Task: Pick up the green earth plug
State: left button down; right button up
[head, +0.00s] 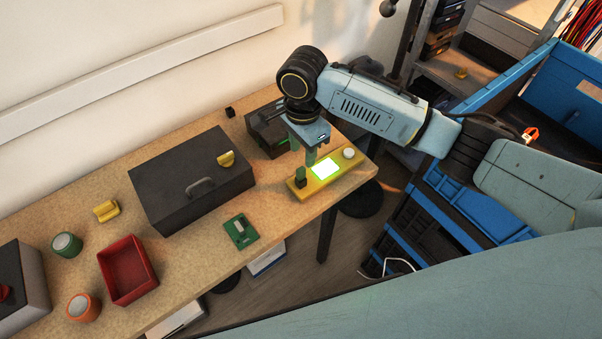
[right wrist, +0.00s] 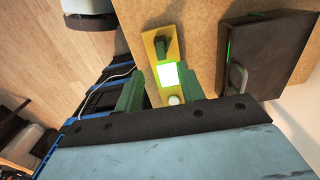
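A dark green plug (head: 300,175) stands at the left end of a yellow tester block (head: 324,182) on the workbench. The plug also shows in the right wrist view (right wrist: 162,47), beyond the lit screen. My right gripper (head: 303,155) is above the tester, pointing down, with its two green fingers apart. In the right wrist view, the open fingers (right wrist: 163,78) are on either side of the lit green screen, with nothing between them. I cannot tell how far the fingertips are above the plug. My left gripper is not in view.
A green circuit board (head: 240,232), a red bin (head: 128,272), and green (head: 66,245) and orange (head: 83,307) spools lie left. Blue shelving (head: 440,220) stands right.

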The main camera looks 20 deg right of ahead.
aim_at(301, 169)
notch_tip(301, 169, down, 8)
jog(key=shift+a+r, duration=0.15)
jog(key=shift+r, duration=0.05)
jog(key=shift+c, duration=0.3)
grip_shut()
